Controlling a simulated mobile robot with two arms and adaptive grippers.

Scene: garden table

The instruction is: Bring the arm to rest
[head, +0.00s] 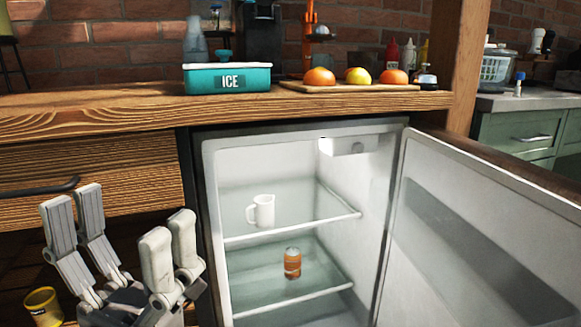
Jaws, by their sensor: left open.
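My left gripper (122,240) is at the lower left, open and empty, with its fingers pointing up. It is in front of the wooden drawer front and left of the open fridge (211,190). It appears apart from everything around it. My right gripper is not in view.
The fridge door (480,230) stands open to the right. A white mug (263,211) and an orange can (292,263) stand on its shelves. A drawer handle (40,189) is near my left gripper. A teal ice box (228,79) and fruit board (350,87) rest on the counter.

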